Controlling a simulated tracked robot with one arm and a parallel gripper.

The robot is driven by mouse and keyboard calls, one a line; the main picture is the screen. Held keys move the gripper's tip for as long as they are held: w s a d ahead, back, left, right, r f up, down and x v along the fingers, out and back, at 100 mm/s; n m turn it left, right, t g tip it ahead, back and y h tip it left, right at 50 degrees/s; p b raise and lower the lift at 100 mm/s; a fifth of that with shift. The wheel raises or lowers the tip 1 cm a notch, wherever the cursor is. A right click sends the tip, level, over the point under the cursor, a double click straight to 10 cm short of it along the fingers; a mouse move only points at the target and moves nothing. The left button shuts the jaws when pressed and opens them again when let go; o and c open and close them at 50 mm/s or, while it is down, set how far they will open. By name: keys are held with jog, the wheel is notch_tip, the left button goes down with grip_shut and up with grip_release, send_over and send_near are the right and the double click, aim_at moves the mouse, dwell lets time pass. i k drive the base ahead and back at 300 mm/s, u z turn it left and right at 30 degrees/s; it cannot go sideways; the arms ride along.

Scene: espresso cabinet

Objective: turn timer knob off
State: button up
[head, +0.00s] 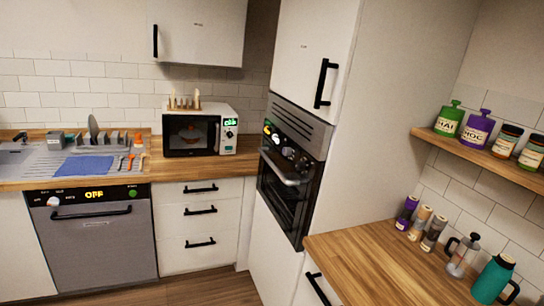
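No knob in the head view has a label I can read as timer. The built-in oven (288,201) in the tall white cabinet has a dark control panel (305,162) with several small round knobs, seen at a slant, and a lit yellow mark at its left. The microwave (189,137) on the back counter has a green-lit display and small round controls on its right side. The dishwasher (103,245) at the left shows a yellow OFF display (94,195), a whitish knob (53,201) and a green button. My gripper is not in view.
A wooden counter (380,262) at the lower right holds several cylinders, a French press (462,254) and a teal jug (494,279). A shelf (482,152) above holds bottles and jars. White drawers (198,211) stand left of the oven. Little floor shows at the bottom.

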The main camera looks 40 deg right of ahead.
aim_at(301, 165)
jog(key=z, duration=0.2)
jog(key=i, duration=1.3)
jog(key=z, duration=0.6)
jog(key=i, duration=0.9)
jog(key=z, duration=0.3)
